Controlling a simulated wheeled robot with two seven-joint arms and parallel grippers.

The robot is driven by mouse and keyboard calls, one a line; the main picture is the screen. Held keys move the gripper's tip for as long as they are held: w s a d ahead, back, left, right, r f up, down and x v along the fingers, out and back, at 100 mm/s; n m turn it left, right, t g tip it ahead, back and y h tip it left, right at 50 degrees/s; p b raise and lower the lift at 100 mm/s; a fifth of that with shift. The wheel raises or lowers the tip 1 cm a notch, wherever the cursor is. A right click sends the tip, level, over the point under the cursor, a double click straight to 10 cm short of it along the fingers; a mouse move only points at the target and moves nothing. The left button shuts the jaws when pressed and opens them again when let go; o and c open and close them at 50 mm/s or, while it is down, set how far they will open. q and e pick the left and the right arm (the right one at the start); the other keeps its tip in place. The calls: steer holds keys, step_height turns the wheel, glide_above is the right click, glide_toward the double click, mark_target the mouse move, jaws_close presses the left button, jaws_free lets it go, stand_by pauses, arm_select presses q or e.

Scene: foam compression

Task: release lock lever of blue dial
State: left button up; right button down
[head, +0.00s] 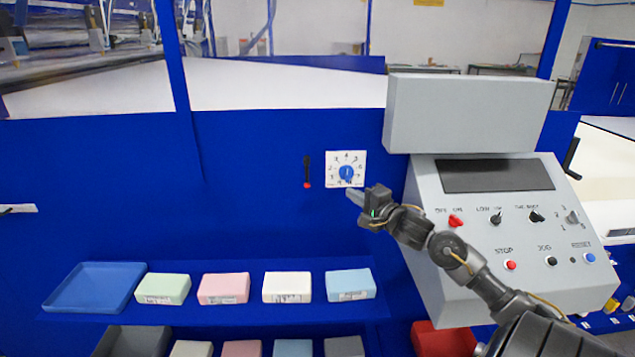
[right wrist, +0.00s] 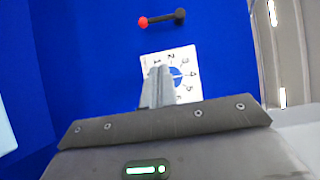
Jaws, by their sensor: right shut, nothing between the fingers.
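The blue dial (head: 347,173) sits on a white numbered plate (head: 358,157) on the blue panel. The lock lever (head: 307,170) is a black bar with a red knob at its lower end, just left of the plate. In the right wrist view the lever (right wrist: 163,18) is above the plate, its red knob at the left. My right gripper (head: 352,195) is shut and empty, its fingertips near the plate's lower edge, apart from the lever. In the right wrist view its fingers (right wrist: 158,75) cover part of the plate and blue dial (right wrist: 177,77). My left gripper is out of view.
A grey control console (head: 480,175) with switches and buttons stands right of the dial. Below, a shelf holds a blue tray (head: 75,305) and several coloured blocks, including a light blue block (head: 350,285). The panel left of the lever is clear.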

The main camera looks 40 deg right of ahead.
steer(key=p, duration=0.3)
glide_toward(307, 173)
steer(key=w+d+f, duration=0.1)
steer(key=w+d, duration=0.3)
steer(key=d, duration=0.1)
steer(key=w+a+p, duration=0.2)
steer(key=a, duration=0.1)
steer(key=shift+w+a+f, duration=0.1)
steer(key=shift+w+f, duration=0.15)
steer(key=shift+f, duration=0.1)
